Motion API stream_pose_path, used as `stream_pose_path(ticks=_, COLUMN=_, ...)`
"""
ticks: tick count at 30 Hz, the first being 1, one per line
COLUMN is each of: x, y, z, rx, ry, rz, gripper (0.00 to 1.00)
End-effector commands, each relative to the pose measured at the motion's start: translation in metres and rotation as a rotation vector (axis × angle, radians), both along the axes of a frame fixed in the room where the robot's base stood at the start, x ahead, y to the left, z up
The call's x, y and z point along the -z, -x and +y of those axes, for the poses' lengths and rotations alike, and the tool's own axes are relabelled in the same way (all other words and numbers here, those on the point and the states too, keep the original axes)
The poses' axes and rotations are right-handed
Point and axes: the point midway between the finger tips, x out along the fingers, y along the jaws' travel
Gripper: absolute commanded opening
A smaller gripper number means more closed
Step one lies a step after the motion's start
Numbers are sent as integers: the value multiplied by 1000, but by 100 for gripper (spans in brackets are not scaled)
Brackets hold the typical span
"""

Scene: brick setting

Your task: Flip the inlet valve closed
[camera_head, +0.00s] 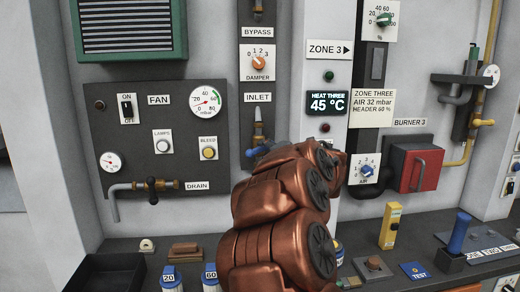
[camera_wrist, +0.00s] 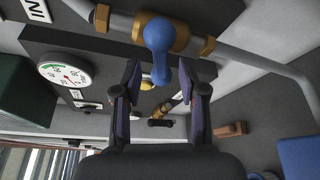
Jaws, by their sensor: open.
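The inlet valve sits on a pipe below the INLET label (camera_head: 258,97). Its blue lever (camera_head: 257,151) shows just left of my copper arm in the head view, which hides the rest of the valve. In the wrist view the blue lever (camera_wrist: 159,52) with a rounded end projects from a brass body (camera_wrist: 176,34) on a grey pipe. My gripper (camera_wrist: 159,68) is open, with one finger on each side of the lever's lower part. I see a gap on both sides. My gripper's fingers are hidden behind the arm in the head view.
The panel left of the valve carries a FAN switch (camera_head: 127,107), a gauge (camera_head: 206,102), LAMPS and BLEED buttons and a brass DRAIN valve (camera_head: 151,186). A red box (camera_head: 420,171) is on the right. The bench below holds several small objects, including a yellow block (camera_head: 390,226).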

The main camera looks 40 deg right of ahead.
Motion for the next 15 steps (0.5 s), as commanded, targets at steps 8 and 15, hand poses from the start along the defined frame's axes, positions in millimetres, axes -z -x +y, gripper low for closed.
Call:
stream_pose_path(ticks=8, x=5, y=-32, z=-10, rx=1, ry=-3, rz=1, gripper=42)
stream_pose_path(ticks=15, x=6, y=-41, z=-11, rx=0, ry=-1, rz=0, gripper=42)
